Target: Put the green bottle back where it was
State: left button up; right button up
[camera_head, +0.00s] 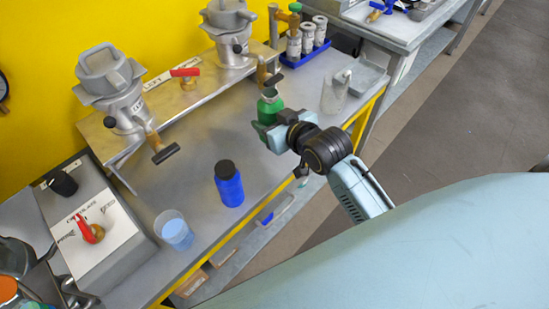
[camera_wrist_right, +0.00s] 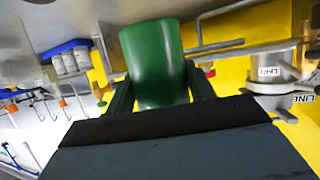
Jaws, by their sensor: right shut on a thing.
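The green bottle (camera_head: 269,106) is upright near the middle of the grey bench in the head view. My right gripper (camera_head: 270,126) is shut on it, low on its body. The bottle also shows in the right wrist view (camera_wrist_right: 155,62), between the two fingers (camera_wrist_right: 160,98). My left gripper is not in view.
A blue bottle (camera_head: 229,185) and a cup of blue liquid (camera_head: 174,230) stand front left. A clear beaker (camera_head: 335,92) stands right of the green bottle. A blue rack of jars (camera_head: 307,47) is behind. Metal valves (camera_head: 112,88) line the raised shelf. Bench between is clear.

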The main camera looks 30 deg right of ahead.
notch_tip(320, 180, down, 7)
jog(key=shift+w+d+f+b, duration=0.1)
jog(key=shift+d+b, duration=0.05)
jog(key=shift+b, duration=0.7)
notch_tip(320, 180, down, 4)
jog(key=shift+r+b, duration=0.2)
jog(key=shift+b, duration=0.3)
jog(key=shift+r, duration=0.1)
jog(key=o, duration=1.1)
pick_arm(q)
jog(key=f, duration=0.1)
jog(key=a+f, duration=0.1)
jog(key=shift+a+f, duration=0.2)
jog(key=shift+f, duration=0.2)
pick_arm(e)
jog(key=shift+o, duration=0.2)
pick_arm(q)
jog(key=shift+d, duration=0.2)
